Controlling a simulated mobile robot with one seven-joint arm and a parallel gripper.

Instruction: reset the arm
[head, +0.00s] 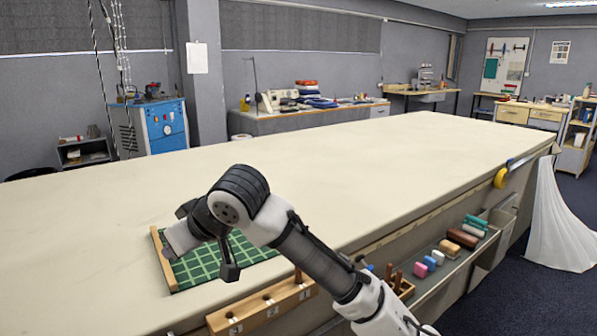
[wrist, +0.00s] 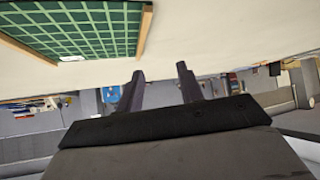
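My arm reaches in from the lower right of the head view and bends over the near edge of the long cream table (head: 330,165). My gripper (wrist: 161,72) shows two dark fingers standing apart in the wrist view, with nothing between them. In the head view its fingers are hard to make out against the wrist. It is above a green gridded board (head: 203,267) with wooden side strips and partly hides it. The board (wrist: 75,25) also shows at the upper left of the wrist view, apart from the fingers.
A wooden block with numbered slots (head: 262,309) is fixed along the near table edge. A side shelf below holds a pink block (head: 420,270), brown rolls (head: 462,237) and other small items. A yellow tape-like item (head: 500,178) hangs at the right edge. The tabletop beyond is clear.

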